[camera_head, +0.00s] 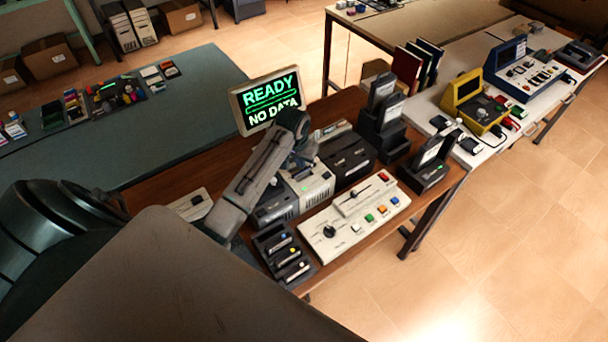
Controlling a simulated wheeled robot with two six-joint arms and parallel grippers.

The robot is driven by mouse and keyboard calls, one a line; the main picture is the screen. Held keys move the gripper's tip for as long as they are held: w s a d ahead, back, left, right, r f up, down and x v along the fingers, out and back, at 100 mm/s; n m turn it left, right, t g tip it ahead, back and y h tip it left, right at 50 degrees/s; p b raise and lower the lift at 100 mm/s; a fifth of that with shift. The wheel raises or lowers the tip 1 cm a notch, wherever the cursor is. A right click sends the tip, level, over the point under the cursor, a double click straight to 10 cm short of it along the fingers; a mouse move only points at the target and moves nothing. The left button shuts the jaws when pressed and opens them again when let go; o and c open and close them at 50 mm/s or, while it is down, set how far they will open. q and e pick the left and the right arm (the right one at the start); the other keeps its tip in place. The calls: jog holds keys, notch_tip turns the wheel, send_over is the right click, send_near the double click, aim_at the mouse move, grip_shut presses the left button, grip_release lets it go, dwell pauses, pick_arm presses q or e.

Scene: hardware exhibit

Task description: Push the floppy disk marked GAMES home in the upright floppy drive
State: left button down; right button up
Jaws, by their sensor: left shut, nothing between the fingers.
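My left arm reaches in from the left, and its gripper (303,160) is shut with nothing in it, above the beige and grey units (314,183) below the monitor. Its fingertips are small and partly hidden by the wrist. To its right, a black stepped stand (381,136) holds upright dark cards or disks with pale labels. A lower black unit (432,177) nearer the front right edge holds similar upright pieces and shows a small green light. The labels are too small to read, so I cannot tell which is the GAMES disk or which unit is the upright drive. My right gripper is out of view.
A monitor (268,102) reads READY, NO DATA. A white control panel (354,218) and a black tray (284,254) line the brown desk's front. A white table (522,118) with yellow and blue devices stands right. Tiled floor (500,240) is clear.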

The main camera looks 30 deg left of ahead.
pick_arm(q)
jog(key=shift+r, duration=2.8)
dwell(0.4)
